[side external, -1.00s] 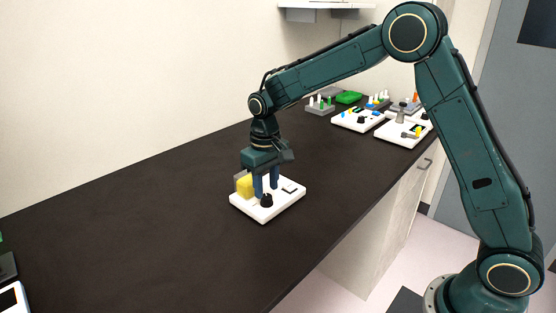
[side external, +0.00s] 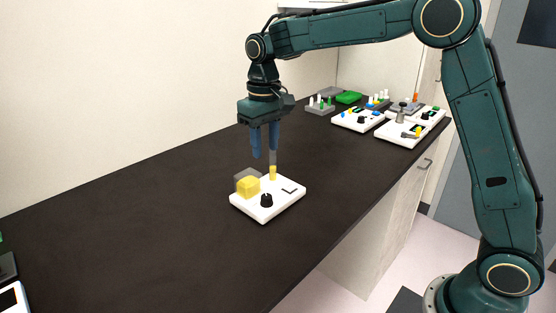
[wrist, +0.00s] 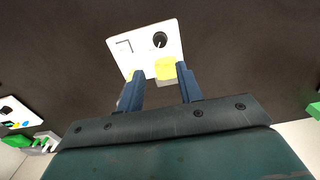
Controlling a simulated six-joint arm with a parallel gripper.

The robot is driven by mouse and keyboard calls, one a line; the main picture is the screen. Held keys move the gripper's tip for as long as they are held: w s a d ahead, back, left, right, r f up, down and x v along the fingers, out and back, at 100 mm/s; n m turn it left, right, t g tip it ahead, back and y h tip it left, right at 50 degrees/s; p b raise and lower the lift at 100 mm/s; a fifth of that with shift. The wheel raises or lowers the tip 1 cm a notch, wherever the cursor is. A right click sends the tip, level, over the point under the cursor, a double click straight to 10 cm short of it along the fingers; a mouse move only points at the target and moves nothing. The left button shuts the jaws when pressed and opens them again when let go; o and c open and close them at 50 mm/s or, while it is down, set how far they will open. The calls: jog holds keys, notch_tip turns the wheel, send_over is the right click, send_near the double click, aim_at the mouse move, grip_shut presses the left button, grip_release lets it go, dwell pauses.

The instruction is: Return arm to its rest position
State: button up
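My gripper (side external: 264,152) is raised above the white cell processor (side external: 284,201) on the dark worktop. Its two blue fingers are apart with nothing between them, so it is open and empty. The processor carries a yellow block (side external: 248,187), a black knob (side external: 267,200) and a slim upright piece (side external: 272,171), yellow below and grey above. The grey top of that piece lines up with one fingertip in the side view; I cannot tell the exact gap. In the wrist view, the fingers (wrist: 160,90) show below the processor (wrist: 145,45), and the knob (wrist: 159,40) is unobstructed.
Several other white devices (side external: 402,131), a green box (side external: 348,97) and a grey rack with tubes (side external: 320,108) stand at the far right end of the worktop.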

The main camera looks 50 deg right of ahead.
jog(key=s+d+r+t, duration=0.1)
jog(key=s+r, duration=0.3)
jog(key=s, duration=0.3)
jog(key=s+d+r+t, duration=0.2)
jog(key=s+r, duration=0.2)
jog(key=s, duration=0.4)
jog(key=s+d+f+t, duration=0.1)
jog(key=s+f, duration=0.3)
jog(key=s, duration=1.1)
jog(key=shift+s+t, duration=0.4)
jog(key=shift+t, duration=0.4)
jog(key=shift+f, duration=0.1)
dwell(1.9)
